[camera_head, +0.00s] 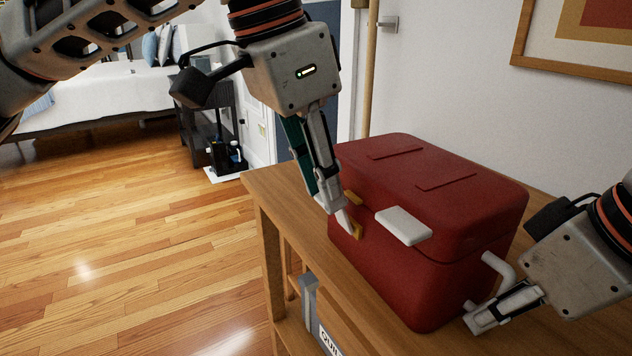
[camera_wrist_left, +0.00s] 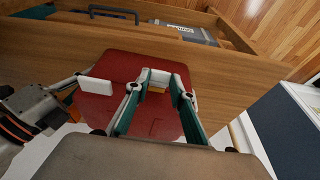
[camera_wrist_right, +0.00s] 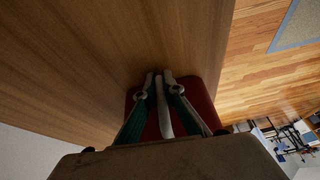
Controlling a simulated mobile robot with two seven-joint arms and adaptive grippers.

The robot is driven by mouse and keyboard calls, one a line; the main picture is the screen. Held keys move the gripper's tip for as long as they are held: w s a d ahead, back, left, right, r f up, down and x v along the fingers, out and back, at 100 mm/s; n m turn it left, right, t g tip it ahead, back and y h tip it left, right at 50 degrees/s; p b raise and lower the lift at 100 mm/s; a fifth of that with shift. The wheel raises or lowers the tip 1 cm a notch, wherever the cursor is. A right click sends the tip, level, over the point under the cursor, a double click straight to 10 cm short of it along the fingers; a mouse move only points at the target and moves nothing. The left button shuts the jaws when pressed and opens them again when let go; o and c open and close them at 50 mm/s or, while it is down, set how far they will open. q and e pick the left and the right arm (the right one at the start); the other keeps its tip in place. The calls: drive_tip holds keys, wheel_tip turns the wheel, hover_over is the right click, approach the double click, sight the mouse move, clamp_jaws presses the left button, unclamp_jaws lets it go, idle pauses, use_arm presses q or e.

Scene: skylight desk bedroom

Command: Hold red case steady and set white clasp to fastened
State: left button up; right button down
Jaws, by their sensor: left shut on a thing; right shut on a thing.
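The red case (camera_head: 440,205) stands on the wooden table with its lid down. The white clasp (camera_head: 404,225) is a flat plate sticking outward from the case's front, near the lid seam; it also shows in the left wrist view (camera_wrist_left: 96,87). My left gripper (camera_head: 338,208) is at the front's left part, shut at a yellow clasp (camera_head: 357,231), apart from the white clasp. Its fingertips partly hide what they pinch. My right gripper (camera_head: 490,313) is shut on the white side handle (camera_head: 499,268) of the case, which runs between its fingers in the right wrist view (camera_wrist_right: 163,112).
The wooden table (camera_head: 262,190) has a shelf below holding a grey labelled object (camera_head: 322,322). Bare tabletop shows in front of the case. A wall with a framed picture (camera_head: 580,40) is behind. A bed (camera_head: 90,90) and dark side table (camera_head: 207,115) stand far left.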

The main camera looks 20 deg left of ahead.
use_arm(q)
drive_tip(key=shift+w+d+r+g+y, duration=0.3)
drive_tip(key=shift+w+d+g+y, duration=0.45)
drive_tip(key=shift+g+y, duration=0.15)
drive_tip(key=o, duration=1.1)
drive_tip(key=shift+s+a, duration=0.1)
